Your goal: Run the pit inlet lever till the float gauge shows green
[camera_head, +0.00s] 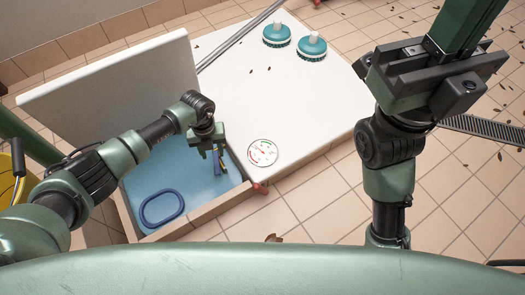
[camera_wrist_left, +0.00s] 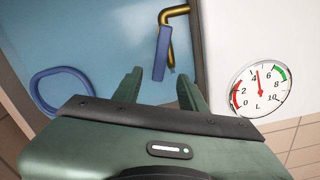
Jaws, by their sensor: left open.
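The inlet lever has a blue handle (camera_wrist_left: 161,55) on a bent brass stem (camera_wrist_left: 176,12); in the head view the handle (camera_head: 217,161) shows at the pit's right side. My left gripper (camera_wrist_left: 160,84) is open, its two fingers pointing towards the handle, which appears just beyond the fingertips and between them. Whether they touch is unclear. In the head view my left gripper (camera_head: 212,150) is over the pit. The round float gauge (camera_wrist_left: 261,89) has its needle between 4 and 6, between the red and green bands. My right gripper (camera_head: 462,42) is raised at upper right; its jaw gap is unclear.
The blue pit (camera_head: 200,192) has a blue oval ring (camera_head: 162,207) inside and a raised white lid (camera_head: 115,85) behind. Two teal brushes (camera_head: 311,46) stand on the white deck (camera_head: 320,95). A yellow bucket (camera_head: 12,180) is at far left. A floor grating (camera_head: 485,128) lies at right.

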